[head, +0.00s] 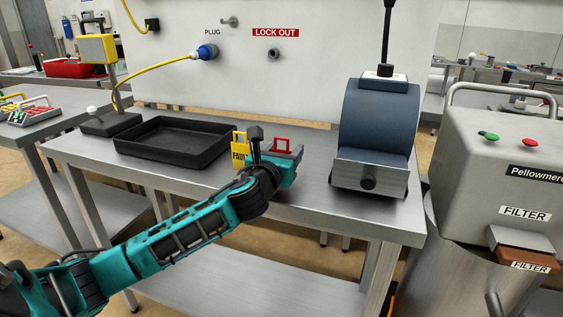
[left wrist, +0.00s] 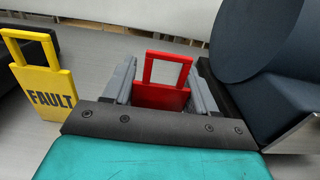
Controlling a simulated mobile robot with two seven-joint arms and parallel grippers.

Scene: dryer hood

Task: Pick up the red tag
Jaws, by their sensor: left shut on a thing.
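The red tag (head: 283,147) has a plain body with an open square loop on top. It is in my left gripper (head: 283,158) over the steel table in the head view. In the left wrist view the red tag (left wrist: 160,93) stands upright between the two grey fingers of my left gripper (left wrist: 160,88), which is shut on it. The tag's lower part is hidden behind the gripper body. My right gripper is not in view.
A yellow FAULT tag (head: 239,150) stands just left of the gripper; it also shows in the left wrist view (left wrist: 45,85). A black tray (head: 150,150) lies farther left on the table (head: 330,215). A dark blue drum machine (head: 375,130) stands to the right.

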